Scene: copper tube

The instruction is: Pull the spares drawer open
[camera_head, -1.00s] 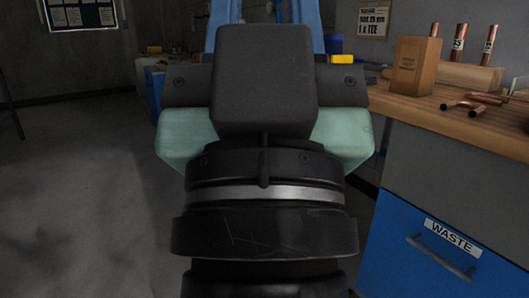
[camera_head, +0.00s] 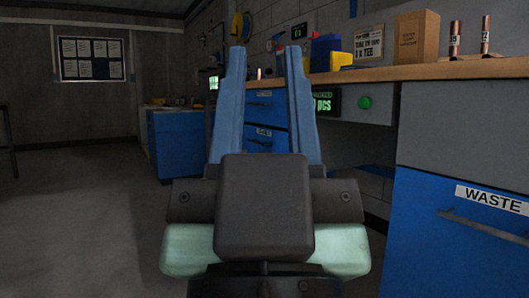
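Two blue drawer fronts, an upper one (camera_head: 266,108) and a lower one (camera_head: 264,142), show between and beside my fingers, under the wooden bench top. Each has a handle and a small label too small to read, so I cannot tell which is the spares drawer. Both look shut. My gripper (camera_head: 265,50) points away from me with its two blue fingers spread apart and nothing seen between them. It overlaps the drawers in the picture; I see no contact. My gripper's body and fingers hide part of the drawers.
A blue front labelled WASTE (camera_head: 460,235) with a bar handle stands close at right. Above it, the wooden bench top (camera_head: 430,70) carries a wooden block (camera_head: 416,38) and copper tubes (camera_head: 455,38). A blue cabinet (camera_head: 176,145) stands far left. The floor at left (camera_head: 75,215) is clear.

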